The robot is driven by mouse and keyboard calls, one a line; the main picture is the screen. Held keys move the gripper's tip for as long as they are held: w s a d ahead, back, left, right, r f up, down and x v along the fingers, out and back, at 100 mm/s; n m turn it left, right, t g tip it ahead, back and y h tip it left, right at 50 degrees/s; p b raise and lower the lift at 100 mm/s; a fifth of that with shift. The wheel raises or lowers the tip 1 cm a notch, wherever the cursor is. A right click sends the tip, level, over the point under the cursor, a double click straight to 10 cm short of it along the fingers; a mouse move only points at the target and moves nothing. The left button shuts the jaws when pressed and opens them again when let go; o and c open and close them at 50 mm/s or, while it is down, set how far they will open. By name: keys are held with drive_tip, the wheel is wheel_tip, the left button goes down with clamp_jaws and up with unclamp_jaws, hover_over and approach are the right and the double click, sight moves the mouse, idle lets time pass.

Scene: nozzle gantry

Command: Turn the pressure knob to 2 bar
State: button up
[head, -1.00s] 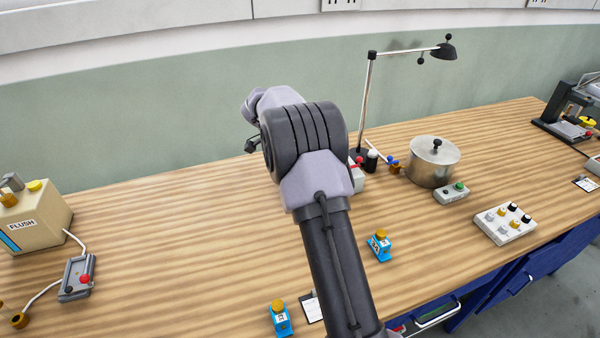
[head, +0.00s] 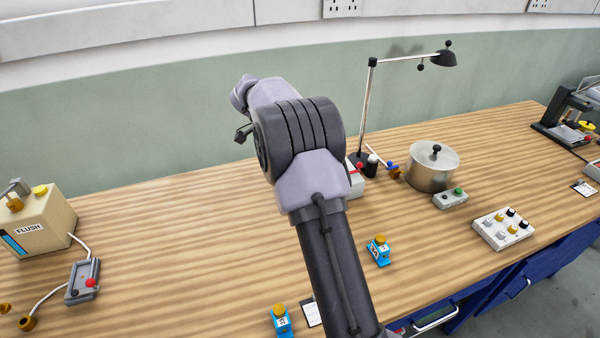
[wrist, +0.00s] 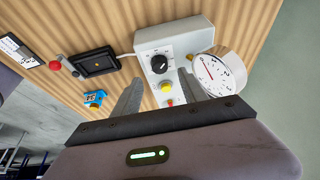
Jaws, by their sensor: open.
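The black pressure knob (wrist: 159,64) shows in the wrist view on a pale control box (wrist: 192,40), with a dark scale around it. A yellow button (wrist: 166,87) sits below the knob. A round white gauge (wrist: 212,74) with a red needle is on the right of the box; its reading is too small to tell. My gripper (wrist: 160,79) is open and empty. Its two fingers point toward the box, with the knob showing just beyond and between the tips. I see no contact with the knob. In the head view my arm hides the gripper's fingers.
In the head view a FLUSH box (head: 40,222) stands left, a lamp (head: 369,110) and pot (head: 431,172) right.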

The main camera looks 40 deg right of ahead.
drive_tip(key=p+v, duration=0.3)
drive_tip(key=v, duration=0.8)
drive_tip(key=shift+a+r, duration=0.1)
drive_tip(key=shift+a, duration=0.05)
